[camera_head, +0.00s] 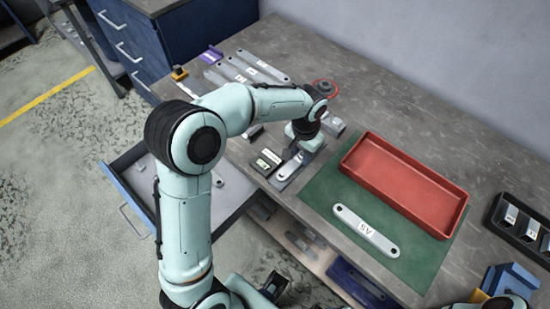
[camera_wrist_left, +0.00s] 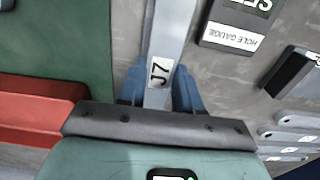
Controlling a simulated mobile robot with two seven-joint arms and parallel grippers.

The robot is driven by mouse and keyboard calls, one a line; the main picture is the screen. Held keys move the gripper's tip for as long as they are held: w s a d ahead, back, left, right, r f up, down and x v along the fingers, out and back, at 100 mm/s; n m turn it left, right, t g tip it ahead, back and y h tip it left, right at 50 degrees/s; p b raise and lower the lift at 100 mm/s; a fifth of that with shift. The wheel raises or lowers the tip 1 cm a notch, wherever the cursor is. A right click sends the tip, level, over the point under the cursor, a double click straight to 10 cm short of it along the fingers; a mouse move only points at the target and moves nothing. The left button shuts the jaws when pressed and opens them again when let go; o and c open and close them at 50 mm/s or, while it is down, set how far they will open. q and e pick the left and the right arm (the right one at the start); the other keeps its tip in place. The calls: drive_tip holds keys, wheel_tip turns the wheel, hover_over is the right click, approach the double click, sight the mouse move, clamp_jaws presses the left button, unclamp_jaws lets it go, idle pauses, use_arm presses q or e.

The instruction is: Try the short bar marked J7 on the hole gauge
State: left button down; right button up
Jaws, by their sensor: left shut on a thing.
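My left gripper (camera_head: 293,155) reaches down over the bench left of the green mat. In the left wrist view its two blue fingers (camera_wrist_left: 160,88) are shut on a pale grey bar with a J7 label (camera_wrist_left: 160,72). The bar runs away from the fingers, and its far end is out of that view. In the head view the bar (camera_head: 287,170) shows just below the gripper. The dark block labelled HOLE GAUGE (camera_wrist_left: 225,36) is beside the bar, apart from it; it also shows in the head view (camera_head: 268,160).
A green mat (camera_head: 325,180) holds a red tray (camera_head: 452,225) and a bar marked A5 (camera_head: 365,230). Several labelled bars (camera_head: 262,68) lie at the back left. A black tray (camera_head: 522,240) is at the right. An open drawer (camera_head: 130,190) sticks out at the left.

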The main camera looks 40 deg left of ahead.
drive_tip(key=shift+f, duration=0.1)
idle(0.7)
use_arm(q)
drive_tip(key=c, duration=0.7)
unclamp_jaws()
drive_tip(key=shift+r, duration=0.1)
wheel_tip(320, 180, up, 8)
drive_tip(key=p, duration=0.5)
drive_tip(key=shift+w+f, duration=0.15)
drive_tip(key=shift+f, duration=0.1)
drive_tip(key=shift+r+p, duration=0.25)
drive_tip(key=shift+p, duration=0.15)
use_arm(e)
wheel_tip(320, 180, up, 7)
drive_tip(key=w, duration=0.2)
drive_tip(key=shift+w+d+t, duration=0.2)
drive_tip(key=shift+w+t, duration=0.05)
drive_tip(key=shift+t, duration=0.05)
use_arm(q)
drive_tip(key=shift+s+f, duration=0.1)
drive_tip(key=shift+s, duration=0.1)
